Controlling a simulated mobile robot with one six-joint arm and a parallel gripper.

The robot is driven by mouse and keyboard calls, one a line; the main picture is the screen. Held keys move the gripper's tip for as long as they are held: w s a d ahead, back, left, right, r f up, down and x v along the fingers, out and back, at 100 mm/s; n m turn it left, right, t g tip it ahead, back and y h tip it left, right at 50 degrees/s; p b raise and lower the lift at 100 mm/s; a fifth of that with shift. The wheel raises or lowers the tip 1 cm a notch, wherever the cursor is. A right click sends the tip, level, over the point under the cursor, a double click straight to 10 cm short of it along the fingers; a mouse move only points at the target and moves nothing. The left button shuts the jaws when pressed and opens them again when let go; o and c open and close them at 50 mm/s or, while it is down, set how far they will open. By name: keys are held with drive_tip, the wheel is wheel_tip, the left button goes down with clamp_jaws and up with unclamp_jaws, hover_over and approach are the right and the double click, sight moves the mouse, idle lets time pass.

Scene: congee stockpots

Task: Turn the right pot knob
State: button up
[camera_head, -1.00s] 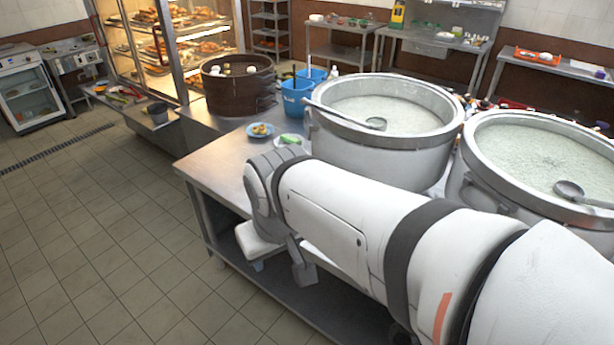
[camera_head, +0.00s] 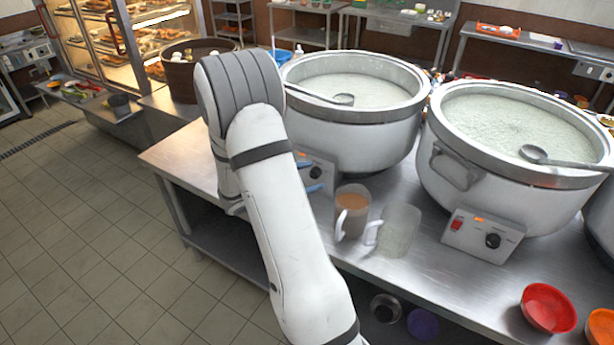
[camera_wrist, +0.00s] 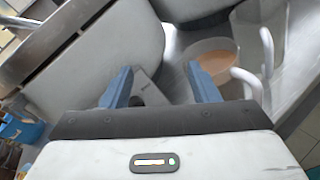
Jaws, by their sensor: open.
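The right pot (camera_head: 440,190) is a large white stockpot of congee on the steel counter. Its control box has a black round knob (camera_head: 492,241) and a red switch (camera_head: 456,224), in clear view to the right of my arm. My gripper (camera_head: 312,176) is open and empty, in front of the left pot's control box (camera_head: 322,163), well left of the right pot's knob. In the wrist view its two blue fingers (camera_wrist: 160,82) are spread, with a grey-white box behind them. The right pot's knob is not recognisable in the wrist view.
The left pot (camera_head: 345,145) stands behind my gripper. A mug of brown drink (camera_head: 352,212) and a clear pitcher (camera_head: 398,232) stand between my gripper and the right knob. A red bowl (camera_head: 548,308) is at the front right. Another pot shows partly at the right edge.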

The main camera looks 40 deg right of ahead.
sight(313, 175)
drive_tip(key=w+d+f+n+t+h, duration=0.1)
drive_tip(key=w+f+n+t, duration=0.3)
drive_tip(key=f, duration=0.2)
drive_tip(key=w+d+f+n+t, duration=0.1)
drive_tip(key=w+f+n+t, duration=0.25)
drive_tip(key=f, duration=0.25)
drive_tip(key=shift+g, duration=0.25)
drive_tip(key=p+x, duration=0.1)
drive_tip(key=x, duration=0.6)
drive_tip(key=shift+w+f+p, duration=0.1)
drive_tip(key=shift+w+p, duration=0.15)
drive_tip(key=shift+p, duration=0.15)
drive_tip(key=shift+c, duration=0.2)
drive_tip(key=shift+d, duration=0.1)
drive_tip(key=c, duration=0.9)
drive_tip(key=shift+c, duration=0.2)
